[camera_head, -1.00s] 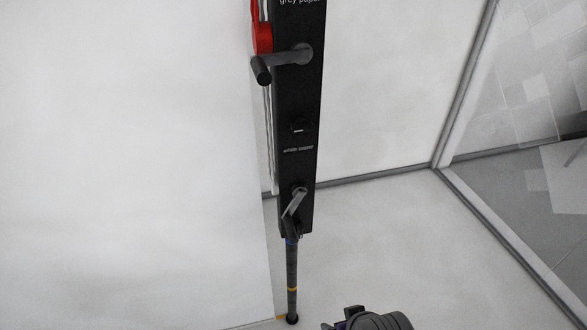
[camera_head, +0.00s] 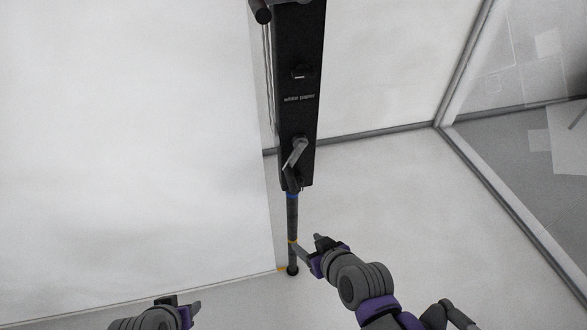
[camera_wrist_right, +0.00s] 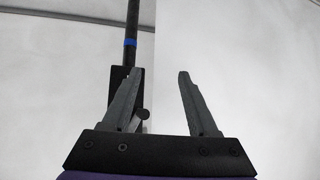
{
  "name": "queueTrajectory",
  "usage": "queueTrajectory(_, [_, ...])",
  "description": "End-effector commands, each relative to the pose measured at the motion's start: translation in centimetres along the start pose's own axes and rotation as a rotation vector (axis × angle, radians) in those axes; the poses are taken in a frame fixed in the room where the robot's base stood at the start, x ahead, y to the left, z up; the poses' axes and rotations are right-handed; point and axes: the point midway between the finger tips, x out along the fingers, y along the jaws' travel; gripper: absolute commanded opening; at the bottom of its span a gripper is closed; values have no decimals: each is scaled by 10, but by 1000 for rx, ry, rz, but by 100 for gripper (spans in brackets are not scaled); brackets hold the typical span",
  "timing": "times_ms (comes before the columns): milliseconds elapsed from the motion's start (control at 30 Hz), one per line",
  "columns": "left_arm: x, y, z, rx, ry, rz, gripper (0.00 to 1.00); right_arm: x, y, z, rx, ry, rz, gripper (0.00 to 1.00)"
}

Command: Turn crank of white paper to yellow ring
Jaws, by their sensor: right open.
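The white paper crank (camera_head: 295,157) is a grey arm low on a black upright panel (camera_head: 298,120) with a "white paper" label. A dark rod (camera_head: 292,218) hangs from it, with a blue ring (camera_head: 292,196) and, lower, a yellow ring (camera_head: 292,241). My right gripper (camera_head: 310,246) is open just right of the rod at yellow-ring height; contact cannot be told. In the wrist view its open fingers (camera_wrist_right: 156,85) have nothing between them; the blue ring (camera_wrist_right: 130,42) shows beyond the left finger, the yellow ring does not. My left gripper (camera_head: 181,305) is at the bottom left, away from the rod.
A large white sheet or wall (camera_head: 130,150) fills the left, its edge close to the rod. Another dark crank handle (camera_head: 260,11) sticks out at the top of the panel. The pale floor (camera_head: 400,200) right of the rod is clear up to a dark-framed partition (camera_head: 510,220).

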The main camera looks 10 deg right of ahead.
Motion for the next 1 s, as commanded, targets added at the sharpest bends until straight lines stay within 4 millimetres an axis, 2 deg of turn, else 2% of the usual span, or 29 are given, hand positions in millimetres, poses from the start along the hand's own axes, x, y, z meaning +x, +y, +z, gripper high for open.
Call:
queueTrajectory(33, [8,0,7,0,-5,0,50,16,-10,-13,-32,111,-24,59])
queueTrajectory(100, [14,0,12,0,-8,0,50,27,-17,-36,-68,276,-23,59])
queueTrajectory(200, [20,0,17,0,-12,0,50,32,-17,-59,-94,471,31,59])
queueTrajectory(333, [26,0,21,0,-14,0,50,30,-5,-71,-96,626,140,59])
queueTrajectory(500, [29,0,23,0,-16,0,50,26,8,-73,-88,699,236,59])
queueTrajectory(633, [28,0,23,0,-15,0,50,31,12,-80,-86,707,252,59])
queueTrajectory(1000, [23,0,19,0,-13,0,50,79,25,-124,-86,706,251,59])
